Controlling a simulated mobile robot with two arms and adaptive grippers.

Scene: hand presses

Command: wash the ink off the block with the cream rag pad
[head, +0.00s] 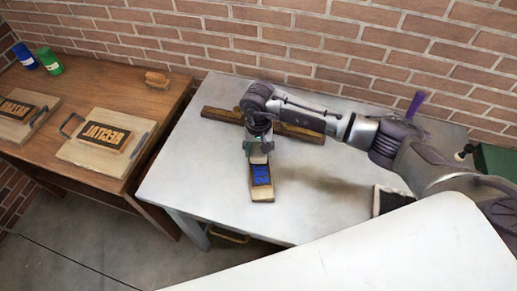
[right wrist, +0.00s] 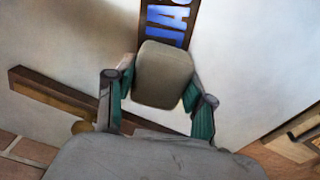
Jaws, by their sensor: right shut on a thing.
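The block (head: 262,178) lies on the light table, a wooden piece with a dark face and blue ink on it. In the right wrist view its dark face with blue raised letters (right wrist: 165,20) shows beyond the pad. My right gripper (head: 258,150) is over the far end of the block, pointing down. It is shut on the cream rag pad (right wrist: 163,75), which sits between its two fingers. The pad covers part of the block's face; I cannot tell whether it touches it. My left gripper is not in view.
A wooden bar (head: 220,115) lies on the table behind the block. A dark pad (head: 392,200) is at the right, beside my arm. The wooden desk (head: 75,85) at left holds lettered boards (head: 105,138), a brush (head: 157,79) and blue and green cans (head: 49,61).

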